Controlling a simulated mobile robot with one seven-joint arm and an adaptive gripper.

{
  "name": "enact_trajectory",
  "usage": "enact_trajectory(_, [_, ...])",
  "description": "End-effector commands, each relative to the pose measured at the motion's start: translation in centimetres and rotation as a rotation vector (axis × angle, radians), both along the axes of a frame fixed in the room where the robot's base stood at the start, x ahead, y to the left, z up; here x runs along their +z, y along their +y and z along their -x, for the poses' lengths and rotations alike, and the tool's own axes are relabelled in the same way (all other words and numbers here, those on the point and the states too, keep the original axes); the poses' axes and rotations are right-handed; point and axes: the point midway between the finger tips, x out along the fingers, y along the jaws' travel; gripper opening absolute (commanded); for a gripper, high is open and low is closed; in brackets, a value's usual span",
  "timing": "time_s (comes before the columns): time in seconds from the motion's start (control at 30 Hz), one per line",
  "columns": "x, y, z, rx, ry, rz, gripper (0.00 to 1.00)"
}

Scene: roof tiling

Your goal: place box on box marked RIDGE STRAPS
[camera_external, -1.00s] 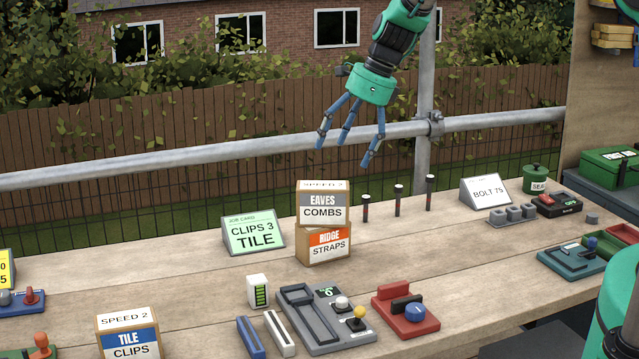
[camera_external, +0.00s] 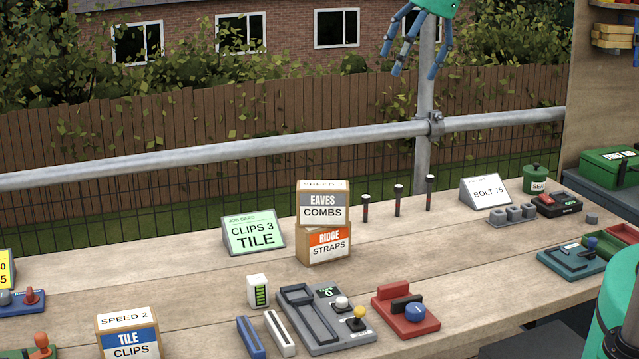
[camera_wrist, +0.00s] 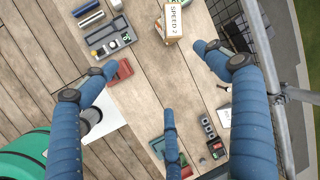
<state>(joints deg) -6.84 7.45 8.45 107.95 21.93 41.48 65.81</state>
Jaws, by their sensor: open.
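The box marked EAVES COMBS (camera_external: 323,206) sits on top of the box marked RIDGE STRAPS (camera_external: 324,247) on the wooden bench. The upper box looks level, with the lower box's orange and white label showing below it. In the wrist view the upper box's SPEED 2 top (camera_wrist: 175,18) shows near the upper edge, and it hides most of the lower box. My gripper (camera_external: 416,72) has three blue fingers spread open and empty. It is high above the bench, up and right of the stack, and touches nothing.
A green job card (camera_external: 254,234) stands left of the stack, and several dark pegs (camera_external: 398,201) stand right of it. A grey tray (camera_external: 350,335) and a red block (camera_external: 407,322) lie in front. A box marked TILE CLIPS (camera_external: 128,338) is at front left. A metal rail (camera_external: 250,156) runs behind the bench.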

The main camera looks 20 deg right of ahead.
Motion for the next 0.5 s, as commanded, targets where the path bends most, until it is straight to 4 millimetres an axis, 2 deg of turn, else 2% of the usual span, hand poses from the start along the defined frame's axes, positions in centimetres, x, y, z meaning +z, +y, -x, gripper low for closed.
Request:
enact_trajectory(0.03, [1.4,-0.7,1.2,0.038,-0.023,0.017,0.86])
enact_trajectory(0.2, [4.9,-2.6,5.3,0.177,-0.09,0.084,0.86])
enact_trajectory(0.5, [9.4,-6.0,12.9,0.416,-0.196,0.215,0.86])
